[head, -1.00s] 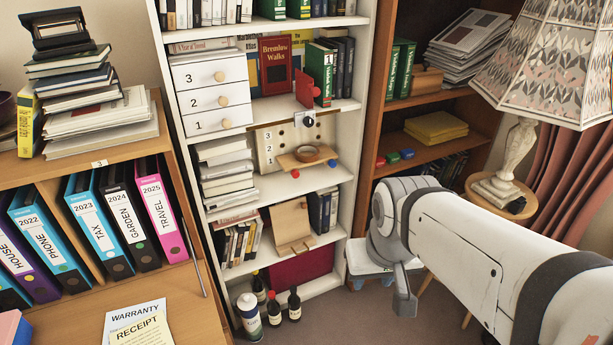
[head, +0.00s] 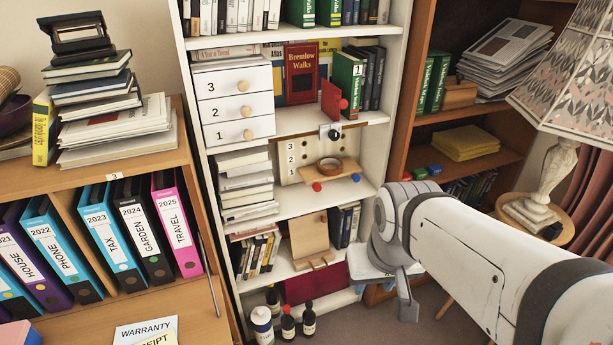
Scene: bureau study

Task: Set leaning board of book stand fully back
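The book stand appears to be the plain wooden board (head: 309,236) with a small ledge at its foot, on a lower shelf of the white bookcase. The board leans back a little and carries no book. How far its lean can go, and any support behind it, cannot be seen. My arm reaches in from the lower right, in front of the bookcase's right side. A grey part at its end, apparently my gripper (head: 407,300), hangs down to the right of the stand, well apart from it. Its fingers cannot be made out clearly, and nothing shows held in it.
Small books (head: 258,254) stand left of the board and dark books (head: 345,226) right of it. Above is a wooden flap (head: 345,175) with a tape roll (head: 330,164) and red and blue knobs. A lamp (head: 545,185) stands at right.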

